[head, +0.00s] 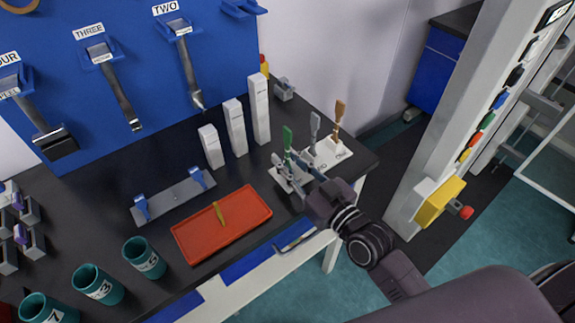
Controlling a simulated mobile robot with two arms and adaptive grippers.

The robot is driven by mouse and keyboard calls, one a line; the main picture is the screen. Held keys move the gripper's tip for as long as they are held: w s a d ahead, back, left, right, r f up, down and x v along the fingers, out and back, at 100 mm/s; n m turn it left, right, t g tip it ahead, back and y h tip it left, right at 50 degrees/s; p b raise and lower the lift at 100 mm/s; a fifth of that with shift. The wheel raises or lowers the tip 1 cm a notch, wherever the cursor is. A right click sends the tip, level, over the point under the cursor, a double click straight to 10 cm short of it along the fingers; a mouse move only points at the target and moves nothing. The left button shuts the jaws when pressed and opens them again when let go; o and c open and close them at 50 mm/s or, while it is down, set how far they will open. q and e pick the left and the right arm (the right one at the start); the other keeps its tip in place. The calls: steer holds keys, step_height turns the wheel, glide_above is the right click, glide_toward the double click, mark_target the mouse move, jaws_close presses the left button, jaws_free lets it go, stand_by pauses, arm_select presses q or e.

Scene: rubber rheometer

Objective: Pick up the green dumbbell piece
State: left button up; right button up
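The green dumbbell piece (287,138) stands upright at the left end of a row of similar pieces on a white stand (335,155), near the table's right edge. A grey piece (314,127) and a tan-brown piece (339,116) stand to its right. My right gripper (288,166) reaches in from the lower right, with its fingers around or right beside the lower part of the green piece. The fingers hide that lower part, and whether they touch it is unclear. My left gripper is not in view.
A red tray (190,248) with a yellow-brown piece (219,214) lies left of my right arm. White blocks (235,126) stand behind it. Teal cups (97,285) are at the front left. Tools hang on a blue board (225,60). A white machine column (460,110) stands on the right.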

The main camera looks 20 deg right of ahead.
jaws_close()
steer(key=shift+r, duration=0.15)
